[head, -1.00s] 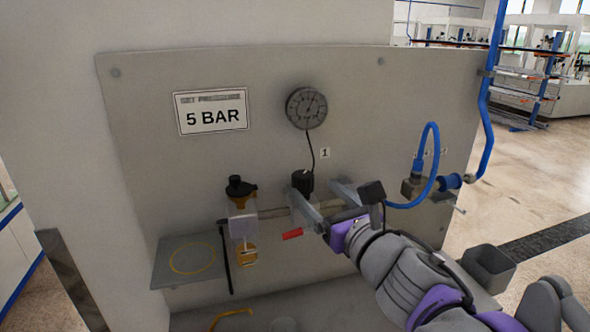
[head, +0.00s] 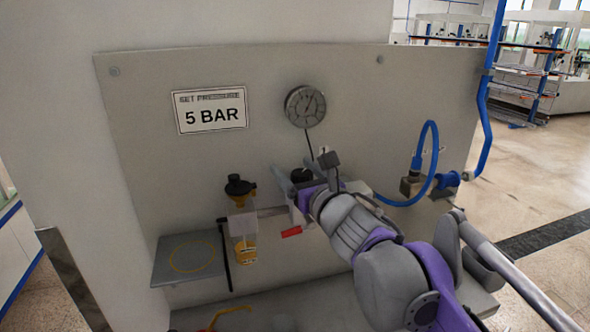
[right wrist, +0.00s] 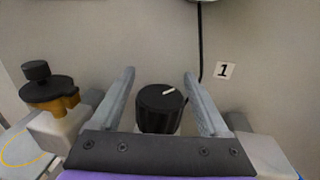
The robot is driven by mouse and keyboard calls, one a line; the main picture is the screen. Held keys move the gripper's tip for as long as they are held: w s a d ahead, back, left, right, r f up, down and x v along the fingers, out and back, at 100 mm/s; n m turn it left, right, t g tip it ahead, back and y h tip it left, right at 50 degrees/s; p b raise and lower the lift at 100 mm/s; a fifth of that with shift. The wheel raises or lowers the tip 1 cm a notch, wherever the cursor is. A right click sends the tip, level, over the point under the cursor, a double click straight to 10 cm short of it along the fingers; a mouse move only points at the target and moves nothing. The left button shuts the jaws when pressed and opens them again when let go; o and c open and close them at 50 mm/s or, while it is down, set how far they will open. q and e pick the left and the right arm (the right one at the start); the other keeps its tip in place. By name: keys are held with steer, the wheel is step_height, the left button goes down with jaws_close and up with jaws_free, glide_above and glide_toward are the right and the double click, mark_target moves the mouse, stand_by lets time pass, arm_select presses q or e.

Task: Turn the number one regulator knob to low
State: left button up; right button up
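The number one regulator knob (right wrist: 160,108) is black and ribbed, with a white pointer mark on its top, in the right wrist view. In the head view the knob (head: 301,175) shows just beyond my right gripper (head: 296,180). In the wrist view the fingers of my right gripper (right wrist: 160,98) stand open on both sides of the knob, with a gap on each side. The "1" label (right wrist: 225,70) is on the panel to the upper right of the knob. My left gripper is in neither view.
A round gauge (head: 305,106) is above the knob on the grey panel (head: 400,110). A filter unit with a black top (head: 239,186) stands left of the knob. A red lever (head: 291,232) is below. A blue hose (head: 432,150) loops at the right.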

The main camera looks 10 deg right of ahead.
jaws_close()
